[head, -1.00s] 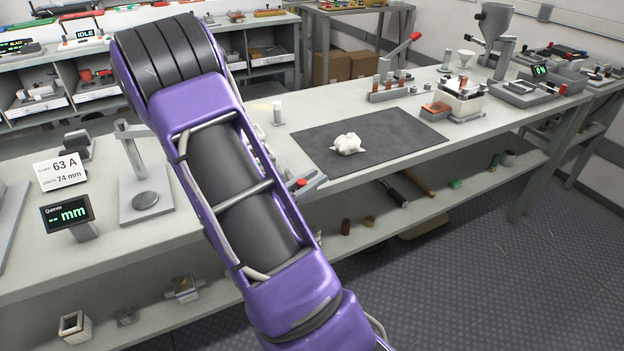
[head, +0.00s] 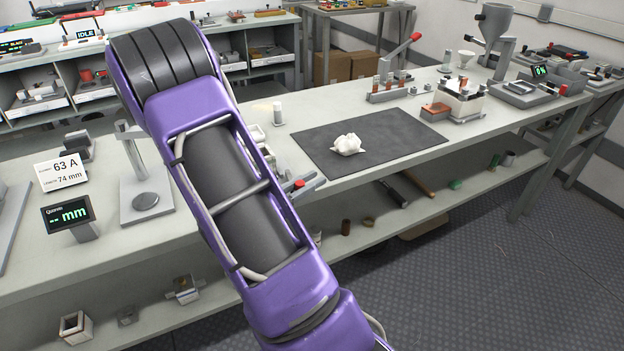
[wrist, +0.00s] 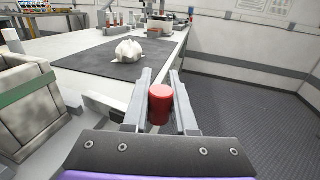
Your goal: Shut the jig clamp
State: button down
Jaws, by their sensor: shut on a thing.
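In the wrist view, a red cylindrical knob (wrist: 160,104) sits between the fingers of my gripper (wrist: 160,98), which is shut on it. I take it to be the jig clamp's handle end. In the head view, the red knob (head: 299,184) and the grey fingertips (head: 309,183) show at the bench's front edge, just right of my purple arm. My arm hides most of the clamp and jig. A pale block with a green band (wrist: 28,105) stands close at the left in the wrist view; I cannot tell whether it belongs to the jig.
A grey stand (head: 146,190) and an mm display (head: 67,214) are left. A red-handled lever device (head: 390,88) stands behind the mat. The floor at right is clear.

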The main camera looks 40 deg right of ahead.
jog(key=a+m+g, duration=0.1)
jog(key=g, duration=0.1)
jog(key=a+m+g+p, duration=0.1)
jog(key=g, duration=0.1)
jog(key=shift+w+m, duration=0.15)
jog(key=shift+m, duration=0.15)
jog(key=shift+w+a+m+g+y+p, duration=0.15)
jog(key=shift+a+m+g+y, duration=0.3)
jog(key=shift+g, duration=0.3)
jog(key=shift+a+m+g+y+p, duration=0.1)
jog(key=shift+a+m+g+y, duration=0.1)
jog(key=shift+m+g, duration=0.5)
jog(key=shift+w+a+m+g+y+p, duration=0.15)
jog(key=shift+a+m+g+y, duration=0.2)
jog(key=shift+g, duration=0.5)
jog(key=c, duration=0.7)
grip_release()
jog(key=v, duration=1.2)
